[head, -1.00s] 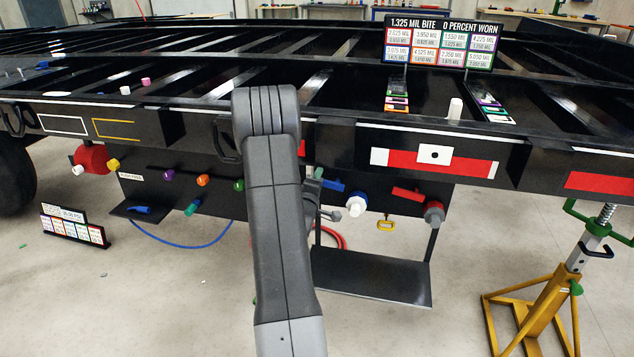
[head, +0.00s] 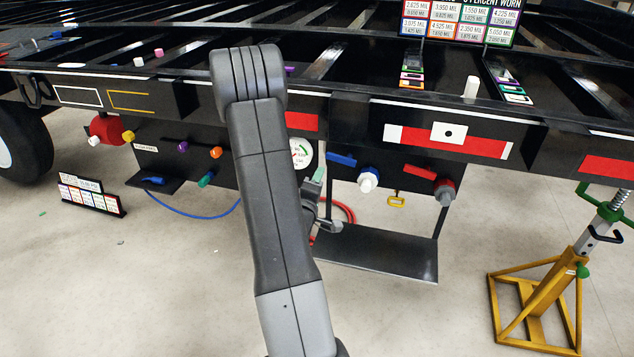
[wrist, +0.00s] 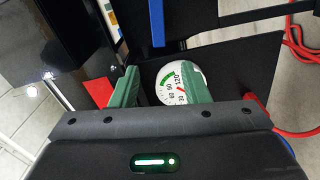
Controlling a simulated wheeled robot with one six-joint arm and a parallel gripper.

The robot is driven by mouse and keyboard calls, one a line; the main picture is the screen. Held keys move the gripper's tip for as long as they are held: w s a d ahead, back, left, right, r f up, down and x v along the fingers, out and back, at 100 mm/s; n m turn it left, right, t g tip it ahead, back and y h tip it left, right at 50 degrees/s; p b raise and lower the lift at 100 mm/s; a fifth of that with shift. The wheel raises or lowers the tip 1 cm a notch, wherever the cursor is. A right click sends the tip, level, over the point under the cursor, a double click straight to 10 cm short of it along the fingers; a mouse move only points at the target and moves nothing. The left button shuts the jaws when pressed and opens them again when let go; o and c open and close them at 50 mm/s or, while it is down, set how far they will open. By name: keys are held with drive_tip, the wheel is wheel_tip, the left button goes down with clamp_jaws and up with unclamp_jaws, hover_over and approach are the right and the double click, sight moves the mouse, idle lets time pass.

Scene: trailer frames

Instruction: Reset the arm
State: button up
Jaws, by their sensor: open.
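My arm stands in the middle of the head view, in front of the black trailer frame (head: 340,110). My gripper shows in the wrist view (wrist: 160,90) with its two green fingers apart and nothing between them. A round white gauge (wrist: 178,84) with green and red marks shows beyond the fingers, partly hidden by the right finger. The gauge also shows in the head view (head: 300,153), just right of my arm. In the head view my arm hides most of the gripper; only a bit of green finger shows beside the gauge.
A black shelf (head: 380,252) hangs below the trailer. Blue (head: 341,160) and red (head: 419,171) valve handles sit on the right. A yellow jack stand (head: 535,305) stands at the right. A sign board (head: 90,195) stands on the floor at the left. Open floor lies in front.

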sight(329, 157)
drive_tip(key=shift+s, duration=0.2)
drive_tip(key=shift+w, duration=0.15)
drive_tip(key=b+x, duration=0.1)
drive_tip(key=x, duration=1.2)
drive_tip(key=shift+w+d+b, duration=0.1)
drive_tip(key=shift+w+b, duration=0.15)
drive_tip(key=shift+b, duration=0.15)
